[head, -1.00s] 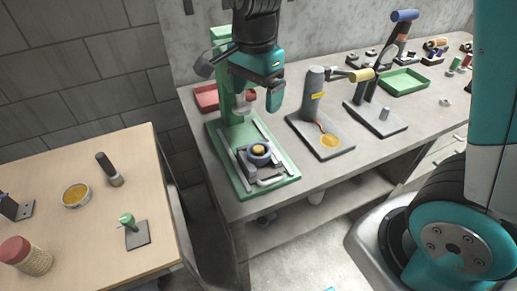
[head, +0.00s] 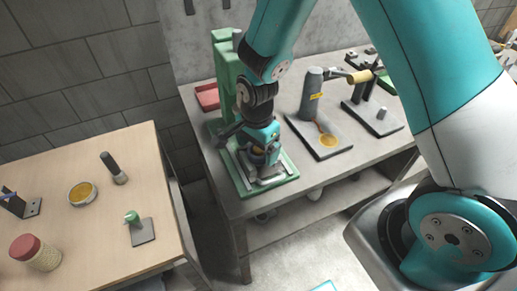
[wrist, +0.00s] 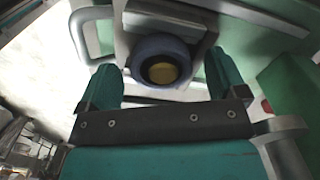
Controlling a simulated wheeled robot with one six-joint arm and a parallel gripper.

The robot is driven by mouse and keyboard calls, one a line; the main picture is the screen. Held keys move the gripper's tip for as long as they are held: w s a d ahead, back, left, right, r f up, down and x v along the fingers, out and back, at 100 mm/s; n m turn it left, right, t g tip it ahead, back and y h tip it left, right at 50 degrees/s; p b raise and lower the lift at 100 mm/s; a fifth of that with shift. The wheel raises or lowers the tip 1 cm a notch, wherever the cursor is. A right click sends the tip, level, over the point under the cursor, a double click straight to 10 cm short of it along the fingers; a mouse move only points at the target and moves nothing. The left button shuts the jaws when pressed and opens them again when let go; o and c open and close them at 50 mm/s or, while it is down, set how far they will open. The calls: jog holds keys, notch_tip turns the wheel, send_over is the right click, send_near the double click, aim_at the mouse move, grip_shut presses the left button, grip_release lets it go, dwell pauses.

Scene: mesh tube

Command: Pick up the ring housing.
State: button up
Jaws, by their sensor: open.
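The ring housing is a dark blue-grey ring with a brass-coloured centre. In the wrist view the ring housing (wrist: 162,47) sits in a grey metal fixture, just past my fingertips and roughly centred between them. My gripper (wrist: 163,78) is open, one teal finger to each side, and nothing is clamped. In the head view my gripper (head: 262,150) points down over the fixture on the green press base (head: 283,181). There it mostly hides the ring. I cannot tell whether the fingertips reach down beside it.
The green press column (head: 222,70) stands close behind my gripper. A red tray (head: 207,97) lies behind left. A wooden table (head: 90,215) with small parts stands left.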

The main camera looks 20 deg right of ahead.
jog(key=shift+f, duration=0.25)
jog(key=c, duration=1.2)
jog(key=shift+r, duration=0.1)
